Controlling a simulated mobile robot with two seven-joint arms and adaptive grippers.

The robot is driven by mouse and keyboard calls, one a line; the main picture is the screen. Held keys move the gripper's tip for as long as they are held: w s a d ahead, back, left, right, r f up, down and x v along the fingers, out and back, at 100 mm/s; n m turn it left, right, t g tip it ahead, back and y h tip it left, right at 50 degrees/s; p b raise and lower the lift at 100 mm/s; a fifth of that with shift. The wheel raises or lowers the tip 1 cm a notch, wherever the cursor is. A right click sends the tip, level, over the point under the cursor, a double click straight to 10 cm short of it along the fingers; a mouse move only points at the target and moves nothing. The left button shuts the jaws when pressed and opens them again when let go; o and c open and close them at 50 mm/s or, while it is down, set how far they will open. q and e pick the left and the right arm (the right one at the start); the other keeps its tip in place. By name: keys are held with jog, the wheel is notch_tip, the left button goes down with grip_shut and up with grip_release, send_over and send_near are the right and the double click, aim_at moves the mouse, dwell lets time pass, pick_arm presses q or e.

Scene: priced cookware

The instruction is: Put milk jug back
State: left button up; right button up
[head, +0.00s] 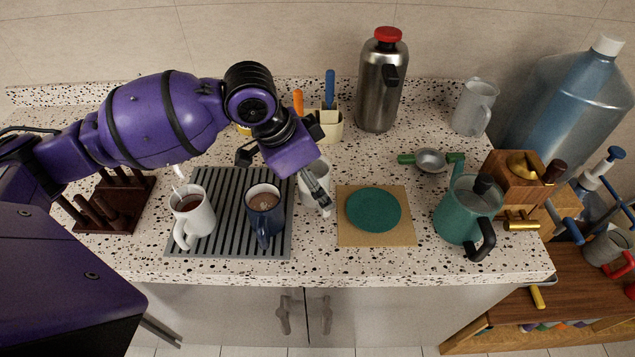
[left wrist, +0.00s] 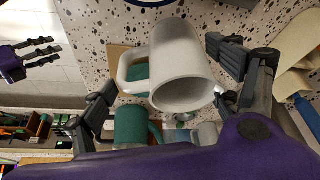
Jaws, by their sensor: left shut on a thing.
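The white milk jug (head: 308,196) is between the fingers of my left gripper (head: 300,183), which is shut on it. The gripper partly hides it in the head view. In the left wrist view the jug (left wrist: 182,70) shows its open mouth toward the camera and its handle to the left, between the left gripper's dark fingers (left wrist: 168,85). I cannot tell whether its base touches the counter. My right gripper (left wrist: 38,55) shows at the left of the left wrist view; its jaw opening is unclear. It is not in the head view.
A grey ribbed tray (head: 228,248) holds a white mug (head: 195,218) and a blue mug (head: 265,208), both with brown drink. Right of the jug lies a green round mat (head: 373,210) on a tan board (head: 345,238). A green pitcher (head: 465,212) and grey jug (head: 474,106) stand further right.

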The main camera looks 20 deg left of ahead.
pick_arm(q)
jog(key=f, duration=0.1)
jog(key=f+b, duration=0.1)
jog(key=f, duration=0.2)
jog(key=shift+w+f+b, duration=0.1)
jog(key=shift+w+b, duration=0.25)
jog(key=shift+s+r, duration=0.25)
jog(key=shift+r, duration=0.15)
jog(key=shift+c, duration=0.9)
jog(key=shift+r, duration=0.1)
jog(key=shift+w+f, duration=0.2)
jog(key=shift+f, duration=0.05)
jog(key=o, duration=1.6)
jog(key=shift+o, duration=1.2)
jog(key=shift+s, duration=0.1)
jog(key=shift+r, duration=0.15)
jog(key=p+v, duration=0.1)
jog(key=v, duration=1.1)
pick_arm(e)
jog(key=shift+a+f, duration=0.15)
jog(key=shift+f, duration=0.3)
